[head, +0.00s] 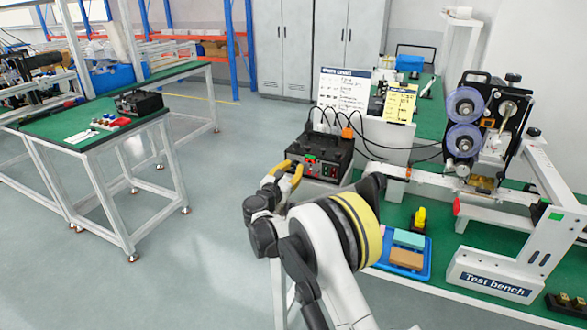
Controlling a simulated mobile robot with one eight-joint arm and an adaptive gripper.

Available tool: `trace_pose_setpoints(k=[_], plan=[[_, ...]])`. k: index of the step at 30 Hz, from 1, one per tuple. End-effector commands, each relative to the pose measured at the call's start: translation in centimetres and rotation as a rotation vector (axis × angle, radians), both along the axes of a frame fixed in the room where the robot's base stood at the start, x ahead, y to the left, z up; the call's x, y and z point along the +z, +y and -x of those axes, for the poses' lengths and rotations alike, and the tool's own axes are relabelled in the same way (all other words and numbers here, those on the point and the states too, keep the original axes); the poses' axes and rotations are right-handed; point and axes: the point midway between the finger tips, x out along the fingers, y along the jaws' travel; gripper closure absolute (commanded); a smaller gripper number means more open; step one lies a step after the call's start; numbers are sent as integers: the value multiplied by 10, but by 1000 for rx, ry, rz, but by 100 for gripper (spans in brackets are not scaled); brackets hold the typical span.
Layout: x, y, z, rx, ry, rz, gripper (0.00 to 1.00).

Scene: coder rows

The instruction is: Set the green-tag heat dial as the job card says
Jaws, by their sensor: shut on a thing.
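The marks are too small to tell which is the green tag. My gripper (291,176), with yellow fingers, is at the lower left of the box's front. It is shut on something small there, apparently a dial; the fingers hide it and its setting. A white chart (343,93) and a yellow card (400,103) stand behind the box.
A blue tray (427,270) with colored blocks lies right of my arm. A reel machine (480,120) and a white frame marked "Test bench" (492,284) stand further right. Another green-topped table (75,135) is at left, with open floor between.

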Motion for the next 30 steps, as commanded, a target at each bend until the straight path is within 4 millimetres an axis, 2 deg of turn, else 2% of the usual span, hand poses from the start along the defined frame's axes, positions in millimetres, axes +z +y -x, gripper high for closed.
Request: trace_pose_setpoints(k=[30], plan=[[0, 1, 0, 1, -321, -888, 100]])
